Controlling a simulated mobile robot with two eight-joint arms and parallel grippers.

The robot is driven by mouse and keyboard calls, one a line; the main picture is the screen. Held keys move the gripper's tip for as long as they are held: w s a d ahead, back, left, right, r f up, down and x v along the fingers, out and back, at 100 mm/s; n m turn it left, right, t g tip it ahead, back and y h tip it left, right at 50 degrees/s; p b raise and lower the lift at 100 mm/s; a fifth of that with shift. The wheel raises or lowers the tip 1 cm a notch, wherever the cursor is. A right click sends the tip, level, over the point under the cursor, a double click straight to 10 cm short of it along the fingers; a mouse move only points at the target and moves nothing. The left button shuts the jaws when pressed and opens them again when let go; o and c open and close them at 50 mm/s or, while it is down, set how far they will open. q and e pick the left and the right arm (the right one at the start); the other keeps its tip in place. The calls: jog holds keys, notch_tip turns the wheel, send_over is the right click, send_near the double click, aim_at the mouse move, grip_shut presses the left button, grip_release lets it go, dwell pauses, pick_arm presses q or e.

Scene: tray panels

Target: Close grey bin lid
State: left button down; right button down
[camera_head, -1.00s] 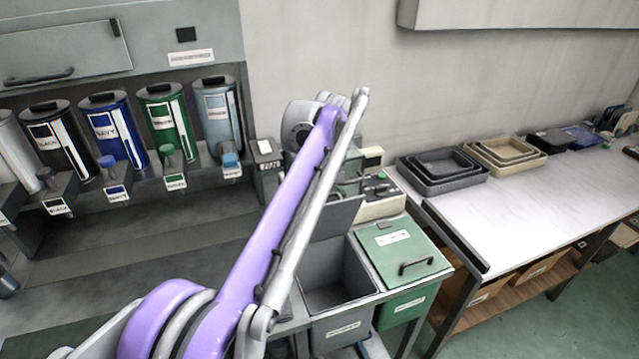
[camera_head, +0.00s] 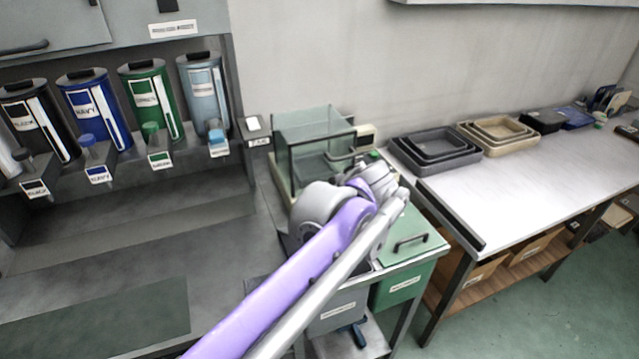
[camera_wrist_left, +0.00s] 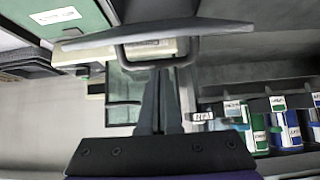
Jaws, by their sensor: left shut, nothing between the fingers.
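The grey bin (camera_head: 335,312) stands left of the green-lidded bin; my left arm hides its opening and lid in the head view. In the left wrist view the grey lid (camera_wrist_left: 215,30) shows nearly edge-on as a dark bar, with its looped handle (camera_wrist_left: 127,62) facing my gripper. My left gripper (camera_wrist_left: 160,75) is shut and empty, its fingertips at the handle; I cannot tell whether they touch it. In the head view the gripper is hidden behind my wrist. My right gripper is not in view.
The green bin lid (camera_head: 412,236) with a black handle lies shut to the right. A glass-sided box (camera_head: 312,130) stands behind my wrist. Coloured canisters (camera_head: 152,100) line the left. A white table (camera_head: 540,180) with nested trays (camera_head: 435,150) is at right.

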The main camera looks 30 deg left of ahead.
pick_arm(q)
jog(key=shift+s+d+f+t+y+b, duration=0.75)
jog(key=shift+s+d+f+y+b, duration=0.35)
jog(key=shift+f, duration=1.1)
jog(key=shift+s+d+f+t+y+b, duration=0.8)
jog(key=shift+d+f+b, duration=0.5)
jog(key=shift+f, duration=0.95)
jog(key=shift+s+d+f+t+y+b, duration=0.75)
jog(key=shift+s+d+f+b, duration=0.45)
jog(key=shift+f, duration=1)
jog(key=shift+a, duration=0.1)
jog(key=shift+f, duration=0.1)
